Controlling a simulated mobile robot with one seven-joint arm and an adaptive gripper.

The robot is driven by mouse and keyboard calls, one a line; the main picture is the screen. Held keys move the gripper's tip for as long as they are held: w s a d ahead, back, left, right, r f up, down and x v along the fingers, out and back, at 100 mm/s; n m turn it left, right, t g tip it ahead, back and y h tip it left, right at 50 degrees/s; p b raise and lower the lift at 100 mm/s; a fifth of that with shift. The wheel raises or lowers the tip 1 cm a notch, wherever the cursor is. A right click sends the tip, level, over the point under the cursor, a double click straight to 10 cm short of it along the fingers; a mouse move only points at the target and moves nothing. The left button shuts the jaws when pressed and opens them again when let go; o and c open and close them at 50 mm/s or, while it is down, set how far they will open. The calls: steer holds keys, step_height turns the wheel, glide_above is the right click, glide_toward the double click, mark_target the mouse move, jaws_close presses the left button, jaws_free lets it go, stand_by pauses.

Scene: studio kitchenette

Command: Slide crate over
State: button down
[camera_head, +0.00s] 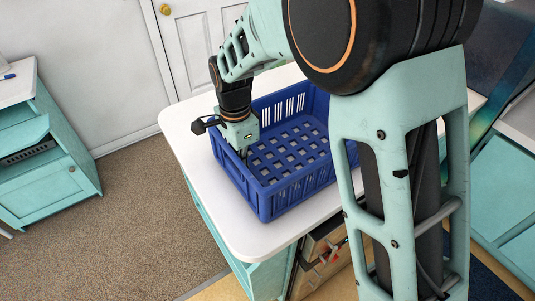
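A blue plastic crate (296,188) with a lattice floor and slotted walls stands upright on a white countertop (181,118). No contents show in the part of the crate that I can see. My gripper (243,158) points down at the crate's left side, at or just inside the left wall. Its fingertips are small and partly hidden by the crate and the gripper body, so I cannot tell whether they are open or closed on the wall. My arm hides the crate's right end.
Free counter shows left of and in front of the crate, up to the rounded front edge (252,247). A teal cabinet (45,185) stands at the left across the carpet. A white door (200,40) is behind.

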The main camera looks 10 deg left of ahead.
steer(key=s+a, duration=0.3)
steer(key=shift+s+a, duration=0.15)
steer(key=shift+s, duration=0.1)
